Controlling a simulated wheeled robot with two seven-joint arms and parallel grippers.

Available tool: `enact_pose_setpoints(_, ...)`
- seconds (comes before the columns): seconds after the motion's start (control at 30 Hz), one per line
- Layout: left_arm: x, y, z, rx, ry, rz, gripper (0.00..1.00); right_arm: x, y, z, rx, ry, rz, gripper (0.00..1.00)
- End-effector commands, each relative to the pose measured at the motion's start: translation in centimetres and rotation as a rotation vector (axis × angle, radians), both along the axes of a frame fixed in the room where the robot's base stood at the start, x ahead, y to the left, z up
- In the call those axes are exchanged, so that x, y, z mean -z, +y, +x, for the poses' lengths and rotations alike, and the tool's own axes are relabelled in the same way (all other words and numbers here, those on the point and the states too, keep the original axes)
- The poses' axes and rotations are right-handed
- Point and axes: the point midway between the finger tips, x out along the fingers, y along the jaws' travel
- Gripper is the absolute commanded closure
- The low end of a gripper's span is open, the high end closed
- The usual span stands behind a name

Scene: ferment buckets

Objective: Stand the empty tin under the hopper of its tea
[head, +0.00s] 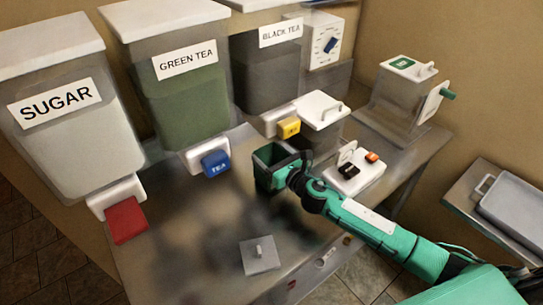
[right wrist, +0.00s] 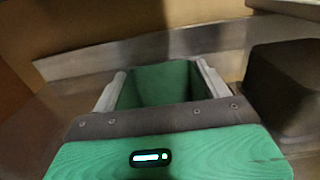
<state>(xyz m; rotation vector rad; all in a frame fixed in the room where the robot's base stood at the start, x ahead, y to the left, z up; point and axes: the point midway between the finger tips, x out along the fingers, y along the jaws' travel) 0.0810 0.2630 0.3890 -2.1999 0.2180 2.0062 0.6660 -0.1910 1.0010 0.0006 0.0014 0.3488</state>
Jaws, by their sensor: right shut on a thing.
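The open, empty-looking tin (head: 265,180) is a square box with green inner walls. My right gripper (head: 288,174) is shut on it from the right; whether it touches the table is unclear. In the right wrist view the tin (right wrist: 160,84) sits between the two pale fingers of my right gripper (right wrist: 160,92). The green tea hopper (head: 185,105) has a blue tap (head: 215,163), left of the tin. The black tea hopper (head: 268,75) has a yellow tap (head: 289,128) behind the tin. The tin's own label is not visible. My left gripper is out of view.
A sugar hopper (head: 70,145) with a red tap (head: 126,220) stands at left. A square knobbed lid (head: 260,257) lies on the table front. A white-lidded container (head: 320,110) and a switch box (head: 355,173) stand close right of the tin. Table left of the tin is clear.

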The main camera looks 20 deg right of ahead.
Motion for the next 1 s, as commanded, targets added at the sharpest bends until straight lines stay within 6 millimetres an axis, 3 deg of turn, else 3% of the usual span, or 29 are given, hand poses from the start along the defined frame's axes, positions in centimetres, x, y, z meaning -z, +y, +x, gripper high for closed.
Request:
enact_pose_setpoints(0.43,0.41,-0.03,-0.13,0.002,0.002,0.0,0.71,1.05,-0.04,-0.01,0.0,-0.001,-0.001,0.66)
enact_pose_setpoints(0.47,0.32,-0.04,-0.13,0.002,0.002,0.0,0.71,0.97,-0.06,-0.01,0.0,0.0,-0.001,0.19)
enact_pose_setpoints(0.57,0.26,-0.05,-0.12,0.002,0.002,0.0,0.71,0.92,-0.05,-0.02,0.0,0.0,-0.001,0.01)
enact_pose_setpoints(0.93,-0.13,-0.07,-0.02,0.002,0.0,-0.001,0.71,0.45,-0.07,-0.05,0.0,0.0,-0.001,0.01)
enact_pose_setpoints(1.0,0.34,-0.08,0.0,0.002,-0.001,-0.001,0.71,0.83,-0.38,-0.85,-0.001,0.0,-0.002,0.01)
